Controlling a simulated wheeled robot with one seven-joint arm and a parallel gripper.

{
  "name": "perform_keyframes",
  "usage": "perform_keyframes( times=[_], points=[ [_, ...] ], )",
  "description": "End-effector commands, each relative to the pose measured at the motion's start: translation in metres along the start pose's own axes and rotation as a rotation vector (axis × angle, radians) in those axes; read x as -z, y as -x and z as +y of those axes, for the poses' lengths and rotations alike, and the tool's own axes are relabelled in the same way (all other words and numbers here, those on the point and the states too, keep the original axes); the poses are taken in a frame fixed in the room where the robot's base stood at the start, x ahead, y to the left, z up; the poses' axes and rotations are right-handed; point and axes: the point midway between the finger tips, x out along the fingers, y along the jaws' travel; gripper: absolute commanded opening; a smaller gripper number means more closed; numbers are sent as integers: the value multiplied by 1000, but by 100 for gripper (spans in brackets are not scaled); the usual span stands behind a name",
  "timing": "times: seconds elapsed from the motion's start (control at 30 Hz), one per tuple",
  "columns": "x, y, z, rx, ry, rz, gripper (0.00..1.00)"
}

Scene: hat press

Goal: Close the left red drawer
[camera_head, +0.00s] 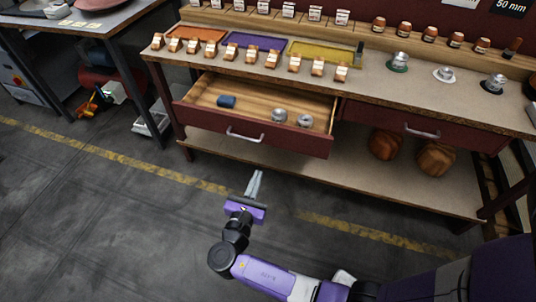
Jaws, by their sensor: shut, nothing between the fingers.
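The left red drawer (220,123) is pulled out from under the workbench. Its dark red front faces me and has a silver bar handle (244,136). Inside lie a dark blue roll (227,101) and two grey metal pieces (279,115). My gripper (255,174) is shut and empty. In the picture it is below the drawer front and handle, apart from them, pointing towards the bench.
The right drawer (410,127) is shut. The bench top (370,88) bears trays, small blocks and metal parts. Two wooden forms (435,157) stand on the lower shelf. A side table (80,20) is at the left. Open floor lies before the bench.

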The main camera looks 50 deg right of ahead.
Motion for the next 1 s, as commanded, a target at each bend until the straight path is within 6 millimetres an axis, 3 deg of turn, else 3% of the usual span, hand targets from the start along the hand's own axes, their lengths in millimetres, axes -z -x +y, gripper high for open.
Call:
perform_keyframes(
  times=[0.27, 0.8, 1.0],
  points=[
    [-6, -14, -9, 38, 71, -17, 0],
    [-7, -112, -12, 37, 67, -15, 0],
    [-7, -134, -13, 35, 67, -14, 0]
  ],
)
